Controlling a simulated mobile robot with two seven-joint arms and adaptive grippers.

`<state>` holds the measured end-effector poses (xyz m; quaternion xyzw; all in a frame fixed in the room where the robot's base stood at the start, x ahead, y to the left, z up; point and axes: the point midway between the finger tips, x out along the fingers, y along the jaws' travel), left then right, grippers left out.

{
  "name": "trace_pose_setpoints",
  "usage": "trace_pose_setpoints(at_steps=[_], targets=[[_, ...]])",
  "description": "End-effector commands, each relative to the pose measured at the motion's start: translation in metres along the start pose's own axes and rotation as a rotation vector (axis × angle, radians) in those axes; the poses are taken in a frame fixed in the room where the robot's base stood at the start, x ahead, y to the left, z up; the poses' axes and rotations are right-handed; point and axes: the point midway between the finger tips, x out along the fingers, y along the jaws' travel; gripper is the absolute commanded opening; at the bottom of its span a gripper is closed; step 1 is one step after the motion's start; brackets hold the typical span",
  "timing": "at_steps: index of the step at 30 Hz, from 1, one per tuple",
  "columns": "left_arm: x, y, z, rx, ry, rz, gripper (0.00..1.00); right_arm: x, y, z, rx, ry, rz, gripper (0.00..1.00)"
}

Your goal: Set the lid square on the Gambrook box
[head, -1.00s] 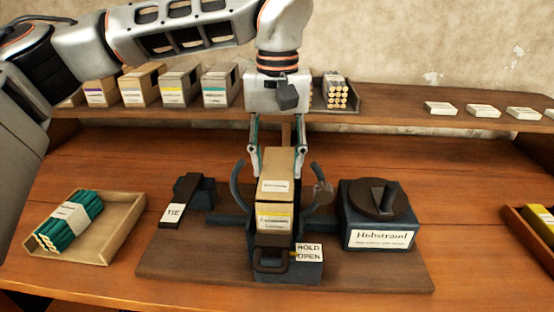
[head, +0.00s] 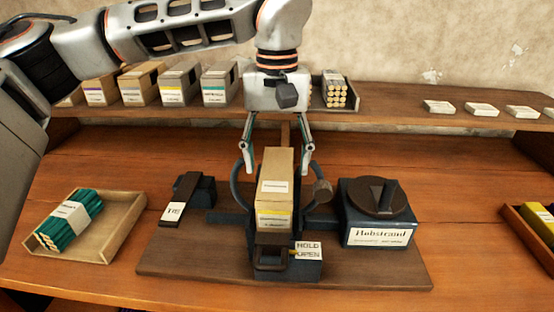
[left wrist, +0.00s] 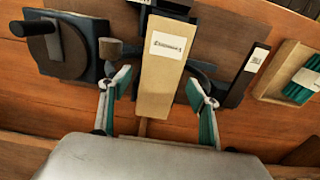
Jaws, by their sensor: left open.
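A tan carton, seemingly the Gambrook box (head: 273,222), stands in the dark press at the bench middle; its yellow-banded front label is too small to read. Its pale top face, seemingly the lid (head: 279,165), bears a white label and shows long in the left wrist view (left wrist: 163,85). It looks roughly in line with the box; I cannot make out a seam. My left gripper (head: 277,173) is open, its fingers apart on either side of the lid's far end, not visibly touching it. In the left wrist view the gripper (left wrist: 159,80) holds nothing. My right gripper is out of view.
Dark curved press arms (head: 239,188) flank the box. A "HOLD OPEN" tag (head: 308,249) sits at the front. A handwheel unit (head: 378,222) is right, a "TIE" lever (head: 178,202) left. A tray (head: 122,222) holds green sticks. Several cartons (head: 180,85) line the back shelf.

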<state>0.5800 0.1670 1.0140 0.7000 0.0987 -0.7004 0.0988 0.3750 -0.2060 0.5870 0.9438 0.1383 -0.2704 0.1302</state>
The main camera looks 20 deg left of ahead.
Motion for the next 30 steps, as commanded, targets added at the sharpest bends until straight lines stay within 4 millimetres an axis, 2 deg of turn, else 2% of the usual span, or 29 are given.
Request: trace_pose_setpoints(at_steps=[5, 12, 18, 24, 30], targets=[[-0.023, 0.001, -0.001, -0.001, 0.005, 0.002, 0.62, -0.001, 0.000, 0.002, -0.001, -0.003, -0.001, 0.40], [-0.073, 0.001, 0.000, -0.002, 0.005, 0.002, 0.62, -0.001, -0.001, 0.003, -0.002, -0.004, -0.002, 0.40], [-0.104, 0.000, 0.000, -0.002, 0.003, 0.001, 0.62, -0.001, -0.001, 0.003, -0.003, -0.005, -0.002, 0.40], [-0.117, 0.000, 0.000, 0.000, 0.002, 0.000, 0.62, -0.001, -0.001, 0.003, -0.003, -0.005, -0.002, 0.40], [-0.118, 0.000, 0.000, 0.000, 0.000, 0.000, 0.62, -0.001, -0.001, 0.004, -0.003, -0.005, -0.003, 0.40]])
